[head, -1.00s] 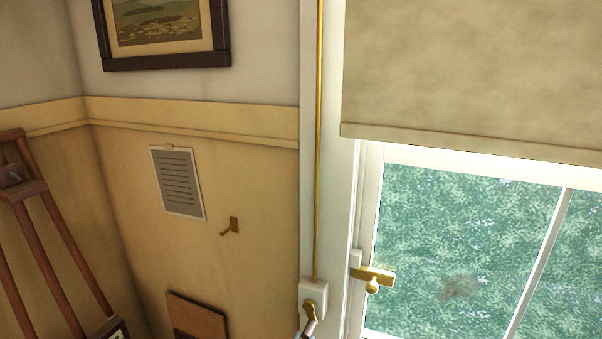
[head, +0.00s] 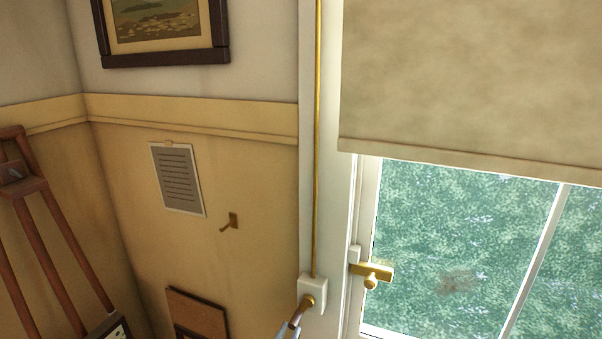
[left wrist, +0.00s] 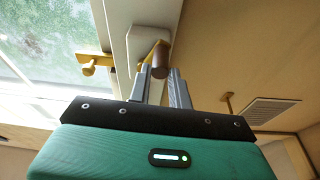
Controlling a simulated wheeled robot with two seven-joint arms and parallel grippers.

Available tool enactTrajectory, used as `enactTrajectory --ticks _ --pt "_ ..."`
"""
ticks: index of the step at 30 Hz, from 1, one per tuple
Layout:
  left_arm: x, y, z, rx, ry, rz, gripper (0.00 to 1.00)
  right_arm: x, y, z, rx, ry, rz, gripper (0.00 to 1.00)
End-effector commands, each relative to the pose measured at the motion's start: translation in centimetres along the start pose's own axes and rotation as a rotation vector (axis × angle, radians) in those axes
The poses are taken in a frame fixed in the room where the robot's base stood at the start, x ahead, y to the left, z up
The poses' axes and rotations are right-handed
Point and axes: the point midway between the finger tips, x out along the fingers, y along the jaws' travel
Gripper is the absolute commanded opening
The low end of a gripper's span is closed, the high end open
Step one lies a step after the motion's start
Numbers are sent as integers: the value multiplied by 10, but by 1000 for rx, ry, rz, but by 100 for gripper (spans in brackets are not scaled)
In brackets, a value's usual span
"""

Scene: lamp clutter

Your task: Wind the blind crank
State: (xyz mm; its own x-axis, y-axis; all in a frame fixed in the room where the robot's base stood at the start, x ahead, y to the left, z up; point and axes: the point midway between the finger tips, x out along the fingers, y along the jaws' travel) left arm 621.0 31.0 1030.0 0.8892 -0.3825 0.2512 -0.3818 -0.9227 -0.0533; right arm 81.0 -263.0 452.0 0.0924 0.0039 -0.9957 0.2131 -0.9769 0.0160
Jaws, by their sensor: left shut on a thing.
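The crank's white box (head: 318,288) is fixed on the window frame at the foot of a thin brass rod (head: 317,150). The crank's brown handle (head: 295,318) points down and left from the brass hub in the head view. In the left wrist view the handle (left wrist: 161,62) stands between the fingers. My left gripper (head: 289,332) is shut on it; only the fingertips show in the head view, at the bottom edge. The beige blind (head: 470,80) covers the upper part of the window. My right gripper is in neither view.
A brass window latch (head: 372,273) sticks out just right of the crank. A wall hook (head: 230,222), a paper sheet (head: 178,180) and a framed picture (head: 160,25) are on the left wall. A wooden easel (head: 40,220) stands at far left.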

Motion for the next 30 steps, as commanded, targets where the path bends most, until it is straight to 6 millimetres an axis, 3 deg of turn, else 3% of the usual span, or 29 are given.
enactTrajectory --ticks 7,26,27,28,30 --pt "2 -16 -6 1 -8 -2 11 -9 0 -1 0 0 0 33" --pt "6 -23 -21 0 -4 -1 11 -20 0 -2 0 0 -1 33" --pt "6 -23 -21 0 -4 0 26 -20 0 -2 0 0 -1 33" --pt "6 -23 -21 0 -4 0 32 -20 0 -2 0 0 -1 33" --pt "6 -23 -21 0 -4 0 33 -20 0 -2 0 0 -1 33"
